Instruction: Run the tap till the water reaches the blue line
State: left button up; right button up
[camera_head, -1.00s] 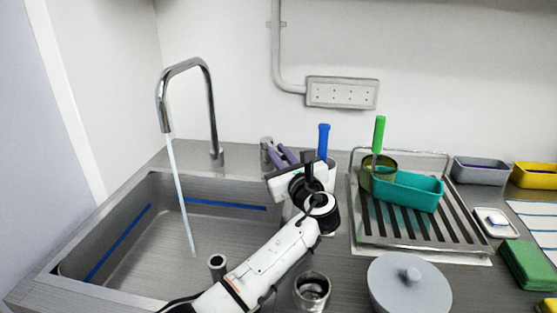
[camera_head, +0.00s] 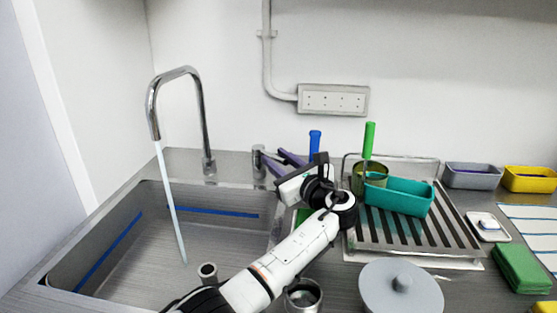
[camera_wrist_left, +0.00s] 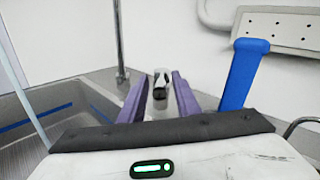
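A chrome tap (camera_head: 205,110) stands behind the steel sink (camera_head: 232,270), and a steady stream of water (camera_head: 171,210) falls from its spout into the basin. The blue line (camera_head: 110,250) runs along the basin's left and back walls and is visible; I cannot make out the water surface. A short metal tap knob (camera_head: 258,160) stands right of the tap. My left gripper (camera_head: 272,157) is open, its purple fingers pointing at the knob. In the left wrist view the knob (camera_wrist_left: 161,88) shows between the spread fingers (camera_wrist_left: 158,98), with gaps on both sides. My right gripper is out of view.
A blue-handled tool (camera_head: 315,142) stands upright close behind my left wrist. Right of it are a draining rack (camera_head: 440,240), a teal bin (camera_head: 400,197) and a green-handled tool (camera_head: 369,140). A grey round lid (camera_head: 385,290) and a metal cup (camera_head: 303,297) are near the front.

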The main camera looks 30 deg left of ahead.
pick_arm(q)
jog(key=shift+d, duration=0.2)
jog(key=p+v, duration=0.5)
jog(key=v, duration=0.4)
jog(key=shift+s+d+r, duration=0.1)
jog(key=shift+s, duration=0.05)
jog(key=shift+s+d+p, duration=0.2)
jog(key=shift+d+p, duration=0.1)
dwell(6.4)
